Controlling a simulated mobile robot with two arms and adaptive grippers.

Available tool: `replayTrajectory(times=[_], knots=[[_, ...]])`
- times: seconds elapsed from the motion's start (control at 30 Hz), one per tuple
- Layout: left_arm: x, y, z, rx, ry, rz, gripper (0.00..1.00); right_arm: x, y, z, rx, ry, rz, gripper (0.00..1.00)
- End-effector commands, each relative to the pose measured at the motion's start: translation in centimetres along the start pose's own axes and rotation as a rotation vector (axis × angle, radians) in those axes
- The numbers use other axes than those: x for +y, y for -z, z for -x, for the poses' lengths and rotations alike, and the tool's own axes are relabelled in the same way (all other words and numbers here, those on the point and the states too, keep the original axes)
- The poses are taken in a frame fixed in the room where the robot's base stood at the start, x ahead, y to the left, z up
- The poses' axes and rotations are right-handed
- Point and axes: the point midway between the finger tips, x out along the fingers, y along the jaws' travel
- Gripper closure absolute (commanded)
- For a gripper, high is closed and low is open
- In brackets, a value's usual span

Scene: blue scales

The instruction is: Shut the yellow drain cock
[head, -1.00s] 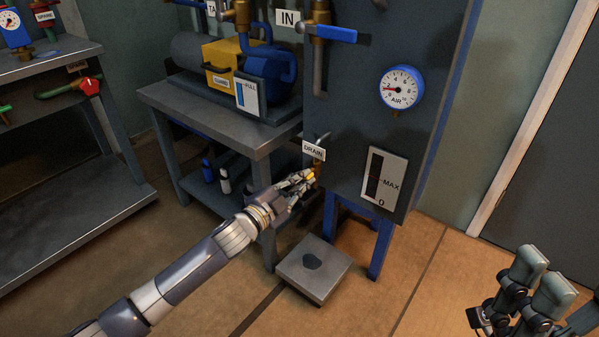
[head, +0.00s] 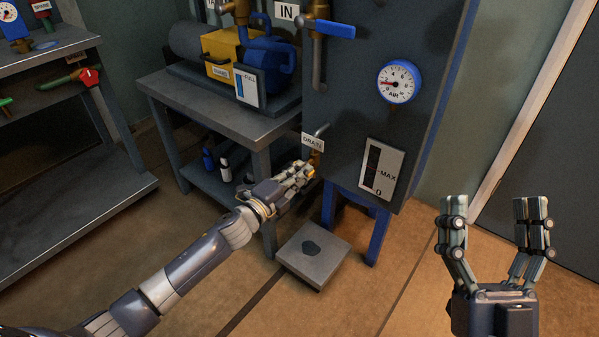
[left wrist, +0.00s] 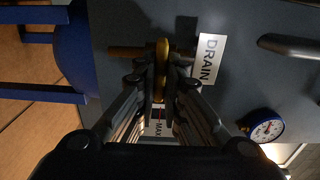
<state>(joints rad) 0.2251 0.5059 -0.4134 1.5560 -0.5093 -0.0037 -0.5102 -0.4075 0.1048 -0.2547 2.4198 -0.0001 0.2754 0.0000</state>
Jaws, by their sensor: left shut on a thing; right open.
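The yellow drain cock sits on the front of the grey tank, below the DRAIN label (head: 313,141). In the left wrist view its yellow handle (left wrist: 162,68) stands between the fingertips, beside the DRAIN label (left wrist: 208,60). My left gripper (head: 306,172) is shut on that handle; its fingers hide most of the cock in the head view. The brass drain pipe (left wrist: 125,53) runs out past the fingers. My right gripper (head: 494,208) is open and empty at the lower right, fingers upward, well away from the tank.
A grey floor plate with a dark patch (head: 328,268) lies below the drain. The tank (head: 350,110) stands on blue legs (head: 376,238) and carries an AIR gauge (head: 399,82) and a level gauge (head: 373,185). A bench (head: 225,120) with a blue pump stands left of it.

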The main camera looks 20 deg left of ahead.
Motion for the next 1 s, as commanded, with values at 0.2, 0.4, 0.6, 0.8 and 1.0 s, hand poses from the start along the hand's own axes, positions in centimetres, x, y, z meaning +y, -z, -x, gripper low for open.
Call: replayTrajectory(times=[0.2, 0.4, 0.6, 0.8, 1.0], knots=[[0.13, 0.13, 0.01, 0.002, -0.001, -0.018, 1.0, 0.03, -0.16, 0.0, -0.008, 0.0, 0.001, 0.27], [0.15, 0.13, 0.02, 0.002, -0.002, -0.02, 1.0, 0.04, -0.16, -0.01, -0.008, -0.001, 0.001, 0.27], [0.15, 0.13, 0.02, 0.002, -0.002, -0.019, 0.71, 0.04, -0.16, -0.01, -0.008, -0.001, 0.001, 0.27], [0.08, 0.06, 0.01, 0.001, -0.001, -0.018, 0.71, 0.05, -0.16, -0.01, -0.008, -0.001, 0.001, 0.27], [0.1, 0.03, 0.3, 0.0, -0.001, -0.017, 0.71, -0.02, -0.14, 0.04, -0.009, 0.001, -0.001, 0.27]])
